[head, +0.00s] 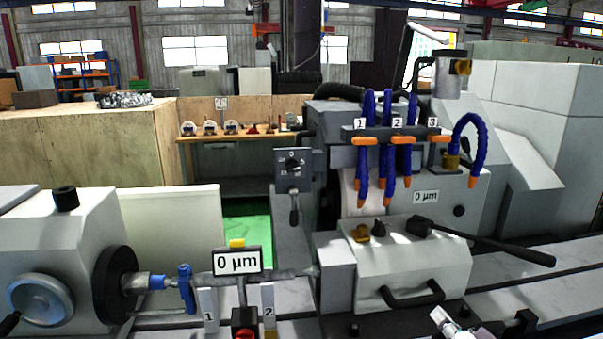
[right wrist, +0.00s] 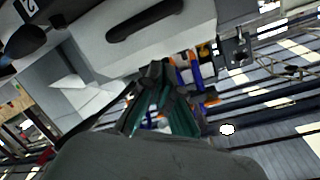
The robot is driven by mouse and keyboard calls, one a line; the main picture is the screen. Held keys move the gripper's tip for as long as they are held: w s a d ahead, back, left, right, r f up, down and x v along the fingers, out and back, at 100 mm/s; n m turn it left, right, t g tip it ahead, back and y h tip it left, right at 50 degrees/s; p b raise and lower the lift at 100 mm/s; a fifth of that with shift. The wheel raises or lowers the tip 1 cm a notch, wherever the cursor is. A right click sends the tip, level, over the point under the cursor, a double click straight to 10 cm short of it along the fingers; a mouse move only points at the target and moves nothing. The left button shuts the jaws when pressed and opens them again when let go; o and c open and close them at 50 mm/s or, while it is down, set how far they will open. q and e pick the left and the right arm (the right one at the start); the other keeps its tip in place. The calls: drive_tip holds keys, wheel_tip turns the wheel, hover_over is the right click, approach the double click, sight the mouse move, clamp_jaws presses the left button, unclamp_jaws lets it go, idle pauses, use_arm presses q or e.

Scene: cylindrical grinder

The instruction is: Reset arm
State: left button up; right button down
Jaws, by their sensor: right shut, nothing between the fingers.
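My right gripper shows in the right wrist view (right wrist: 160,78) as dark fingers brought together, with nothing held between them. In the head view only a small white and silver piece shows at the bottom edge, right of centre, in front of the grinder's light grey cover (head: 415,262); it looks like part of my right arm. My left gripper and left arm are not in view.
The grinder's black lever (head: 490,245) sticks out to the right above the grey table. Blue coolant hoses with orange tips (head: 388,150) hang over the wheel. A handwheel (head: 40,300) is at the left. A gauge reading 0 µm (head: 238,262) stands mid-front.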

drive_tip(key=s+a+f+n+g, duration=0.2)
drive_tip(key=s+f+n+g, duration=0.1)
drive_tip(key=s+f, duration=0.35)
drive_tip(key=s+a+f+n+g, duration=0.2)
drive_tip(key=s+a+f+g, duration=0.1)
drive_tip(key=s+f, duration=0.3)
drive_tip(key=s+a+f+n+g+h, duration=0.1)
drive_tip(key=s+f+n+g, duration=0.5)
drive_tip(key=s, duration=1)
wheel_tip(320, 180, down, 32)
drive_tip(key=m+g+b, duration=0.2)
drive_tip(key=b, duration=0.3)
drive_tip(key=s+d+f+b, duration=0.1)
drive_tip(key=s+f+b, duration=0.1)
drive_tip(key=s+f, duration=0.6)
drive_tip(key=s+d+f+g+b, duration=0.1)
drive_tip(key=s+f+b, duration=0.2)
drive_tip(key=s+f, duration=0.6)
wheel_tip(320, 180, down, 6)
drive_tip(key=shift+s+d+r+n, duration=0.15)
drive_tip(key=shift+d+r+n, duration=0.05)
drive_tip(key=shift+d+n, duration=0.15)
